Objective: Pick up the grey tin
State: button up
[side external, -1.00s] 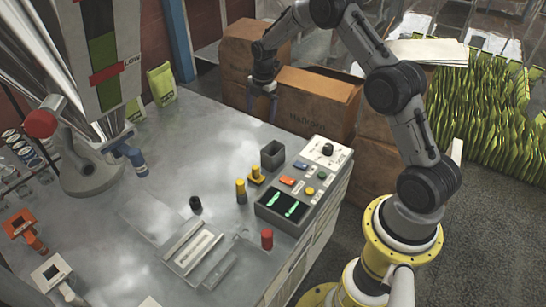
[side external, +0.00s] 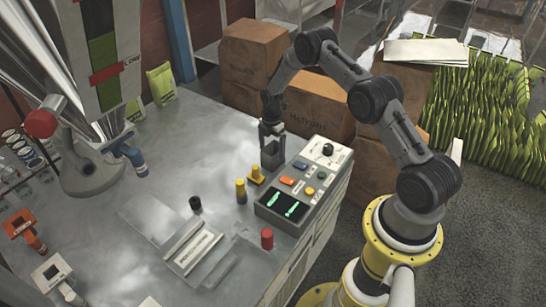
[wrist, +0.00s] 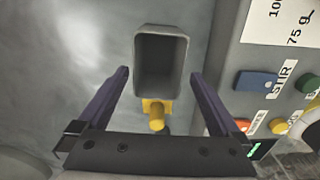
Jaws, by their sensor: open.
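The grey tin (side external: 271,158) is a small open-topped rectangular box. It stands upright on the metal table, just left of the control panel. In the wrist view the tin (wrist: 161,66) looks empty, with its mouth facing the camera. My gripper (side external: 271,136) is directly above the tin in the side view and partly hides it. In the wrist view the two fingers of my gripper (wrist: 160,76) are spread, one toward each side of the tin, with gaps showing. I cannot tell whether the fingertips are below its rim.
The control panel (side external: 297,209) with buttons stands close on the tin's right. Cardboard boxes (side external: 318,108) stand behind the table. The table left of the tin is clear.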

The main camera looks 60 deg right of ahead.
jog(key=shift+w+d+f, duration=0.1)
jog(key=shift+d+f, duration=0.05)
jog(key=shift+f, duration=2.2)
jog(key=c, duration=1.3)
